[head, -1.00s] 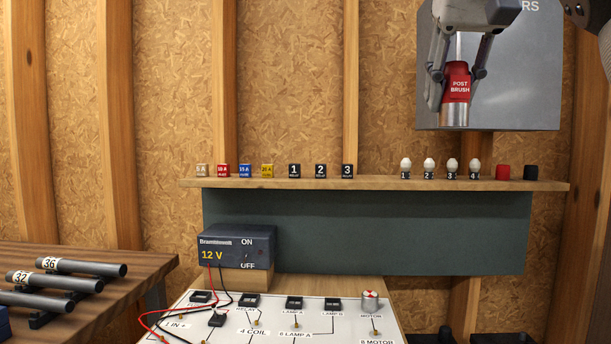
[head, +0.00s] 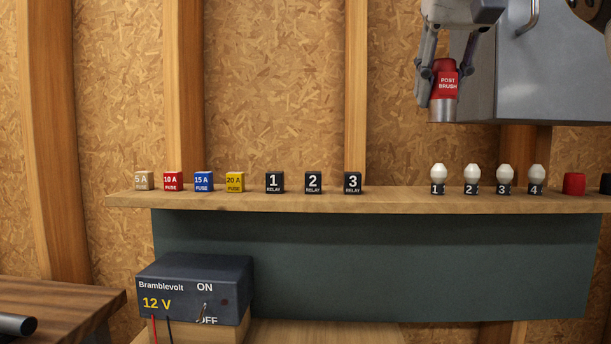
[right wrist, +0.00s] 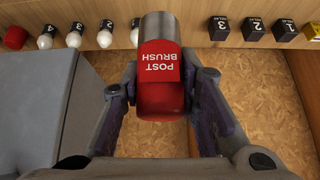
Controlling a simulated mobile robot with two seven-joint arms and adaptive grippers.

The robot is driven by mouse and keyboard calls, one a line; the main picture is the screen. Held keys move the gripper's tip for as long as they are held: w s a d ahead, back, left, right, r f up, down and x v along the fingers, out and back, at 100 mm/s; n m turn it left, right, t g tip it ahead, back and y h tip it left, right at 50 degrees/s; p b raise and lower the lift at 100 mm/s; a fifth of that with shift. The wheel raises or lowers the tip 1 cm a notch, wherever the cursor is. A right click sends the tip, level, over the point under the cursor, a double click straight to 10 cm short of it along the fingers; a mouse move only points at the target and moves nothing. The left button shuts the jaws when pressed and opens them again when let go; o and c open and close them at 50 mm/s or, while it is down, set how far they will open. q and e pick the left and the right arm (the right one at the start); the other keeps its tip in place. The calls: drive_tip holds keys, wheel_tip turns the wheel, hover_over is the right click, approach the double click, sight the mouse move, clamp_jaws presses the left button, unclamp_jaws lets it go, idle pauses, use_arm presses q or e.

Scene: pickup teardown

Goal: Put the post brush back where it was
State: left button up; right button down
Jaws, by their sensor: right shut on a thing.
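The post brush (head: 445,88) is a short cylinder with a red labelled upper part and a bare metal lower end. My right gripper (head: 440,76) is shut on its red part and holds it upright in the air, above the shelf (head: 395,201) in the head view. In the right wrist view the post brush (right wrist: 160,75) sits between the two fingers of the right gripper (right wrist: 160,92), with its label upside down. My left gripper is not in view.
A grey metal cabinet (head: 560,80) hangs at the upper right, close to the brush. The shelf carries fuses (head: 204,181), relays (head: 313,182), white bulbs (head: 471,178) and a red cap (head: 573,184). Between relay 3 and bulb 1 the shelf is bare. A 12 V supply (head: 195,290) stands below.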

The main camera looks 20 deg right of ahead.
drive_tip(key=w+f, duration=0.3)
drive_tip(key=w+d+f, duration=0.1)
drive_tip(key=w+f, duration=0.3)
drive_tip(key=w+d+f, duration=0.1)
drive_tip(key=w+f, duration=0.3)
drive_tip(key=shift+w+d+f, duration=0.15)
drive_tip(key=shift+w, duration=0.05)
drive_tip(key=shift+s+f, duration=0.1)
drive_tip(key=shift+f, duration=0.2)
drive_tip(key=shift+f, duration=0.1)
drive_tip(key=c, duration=1.2)
unclamp_jaws()
drive_tip(key=v, duration=1.2)
